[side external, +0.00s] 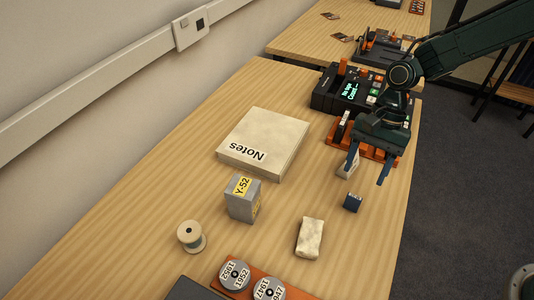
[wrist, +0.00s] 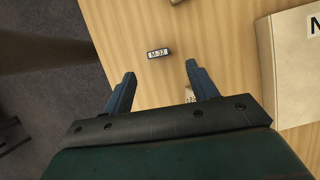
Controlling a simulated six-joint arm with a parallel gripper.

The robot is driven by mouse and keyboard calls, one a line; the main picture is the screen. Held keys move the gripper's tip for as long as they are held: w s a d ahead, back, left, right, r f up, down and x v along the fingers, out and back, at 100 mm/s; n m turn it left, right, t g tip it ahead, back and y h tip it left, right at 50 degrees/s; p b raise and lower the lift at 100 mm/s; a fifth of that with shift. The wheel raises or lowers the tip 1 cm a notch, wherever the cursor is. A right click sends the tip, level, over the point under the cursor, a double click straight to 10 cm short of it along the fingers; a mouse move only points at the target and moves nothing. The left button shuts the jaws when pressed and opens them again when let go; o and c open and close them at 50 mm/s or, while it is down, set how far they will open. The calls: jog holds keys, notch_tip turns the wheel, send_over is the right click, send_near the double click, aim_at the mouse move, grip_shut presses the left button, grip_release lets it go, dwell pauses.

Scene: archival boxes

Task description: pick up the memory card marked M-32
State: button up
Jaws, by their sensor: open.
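The memory card marked M-32 (wrist: 158,53) is a small dark block with a white label, lying on the wooden table in the wrist view. It shows ahead of my fingertips, roughly between their lines. In the side view it appears to be the small dark blue block (side external: 352,203) near the table's right edge. My gripper (side external: 367,173) is open and empty, above the table and behind the card in that view. Its two blue fingers (wrist: 160,70) also show in the wrist view. No finger appears to touch the card.
A pale small block (side external: 346,168) sits by one finger, partly hidden. A cream wrapped block (side external: 310,237), a grey Y-52 box (side external: 243,198), a spool (side external: 191,237) and a Notes box (side external: 264,142) stand around. An orange rack (side external: 375,152) and dark device (side external: 340,91) lie behind.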

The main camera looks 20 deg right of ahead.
aim_at(355, 196)
jog(key=shift+x, duration=1.6)
jog(key=shift+f, duration=0.1)
jog(key=shift+x, duration=2.5)
jog(key=shift+s, duration=0.15)
jog(key=shift+c, duration=0.2)
jog(key=c, duration=1)
